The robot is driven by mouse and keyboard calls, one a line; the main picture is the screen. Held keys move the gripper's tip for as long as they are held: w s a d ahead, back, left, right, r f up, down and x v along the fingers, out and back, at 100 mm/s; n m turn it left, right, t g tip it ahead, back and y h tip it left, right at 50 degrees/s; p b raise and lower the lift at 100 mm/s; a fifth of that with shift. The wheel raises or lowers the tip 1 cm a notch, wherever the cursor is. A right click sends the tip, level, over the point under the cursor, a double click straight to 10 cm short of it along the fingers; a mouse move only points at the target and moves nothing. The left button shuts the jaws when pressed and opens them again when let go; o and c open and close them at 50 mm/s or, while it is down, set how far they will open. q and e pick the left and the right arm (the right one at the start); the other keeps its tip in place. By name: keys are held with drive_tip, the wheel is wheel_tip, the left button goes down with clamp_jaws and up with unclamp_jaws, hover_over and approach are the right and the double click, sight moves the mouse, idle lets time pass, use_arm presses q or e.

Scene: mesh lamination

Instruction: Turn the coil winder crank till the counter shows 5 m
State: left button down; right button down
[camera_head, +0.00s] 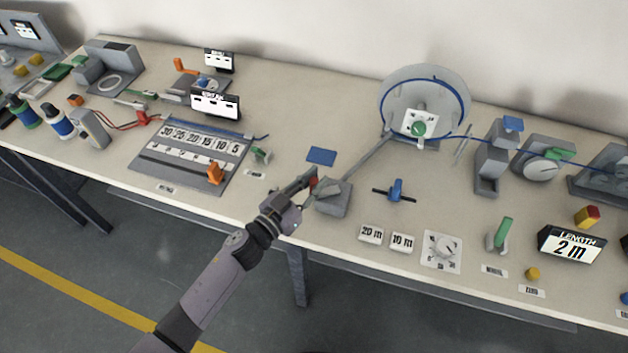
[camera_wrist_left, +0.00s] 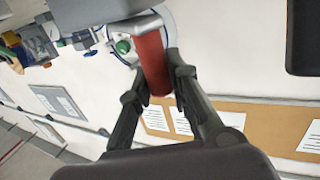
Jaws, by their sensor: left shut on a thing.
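The coil winder's reel (camera_head: 425,78) stands at the back of the bench, with a green knob at its middle and blue cable around it. A grey crank arm (camera_head: 365,158) reaches from the reel towards the front. My left gripper (camera_head: 306,184) is at the bench's front edge, beside a grey block (camera_head: 333,199). It is shut on the red crank handle (camera_head: 314,182); in the left wrist view the red handle (camera_wrist_left: 152,62) sits between the two fingers (camera_wrist_left: 157,78). The length counter (camera_head: 571,245) at the right reads 2 m. My right gripper is not in view.
A blue clamp (camera_head: 396,190), 20 m and 10 m plates (camera_head: 371,234), a dial (camera_head: 441,251) and a green lever (camera_head: 501,235) stand right of my gripper. A numbered board (camera_head: 190,155) lies left. Blue cable runs right from the reel to a grey device (camera_head: 541,162).

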use_arm(q)
drive_tip(key=shift+w, duration=0.15)
drive_tip(key=shift+a+m+g+h, duration=0.1)
drive_tip(key=shift+m+g+h, duration=0.3)
drive_tip(key=shift+h, duration=0.1)
drive_tip(key=shift+w+a+m+g+h, duration=0.1)
drive_tip(key=shift+w+m+g+h, duration=0.3)
drive_tip(key=shift+m+g+h, duration=0.25)
drive_tip(key=shift+w+d+m+g+h+b, duration=0.3)
drive_tip(key=shift+w+m+g+h+b, duration=0.35)
drive_tip(key=shift+m+g+b, duration=1.8)
drive_tip(key=shift+w+d+m+g+h+b, duration=0.45)
drive_tip(key=shift+w+m+g+b, duration=0.5)
drive_tip(key=shift+g+b, duration=2.75)
drive_tip(key=shift+w+d+m+g+h+b, duration=0.2)
drive_tip(key=shift+w+m+g+h+b, duration=0.4)
drive_tip(key=shift+m+g+b, duration=2.5)
drive_tip(key=shift+s+n+t+b, duration=0.1)
drive_tip(key=shift+n+t+b, duration=1)
drive_tip(key=shift+n+t, duration=0.1)
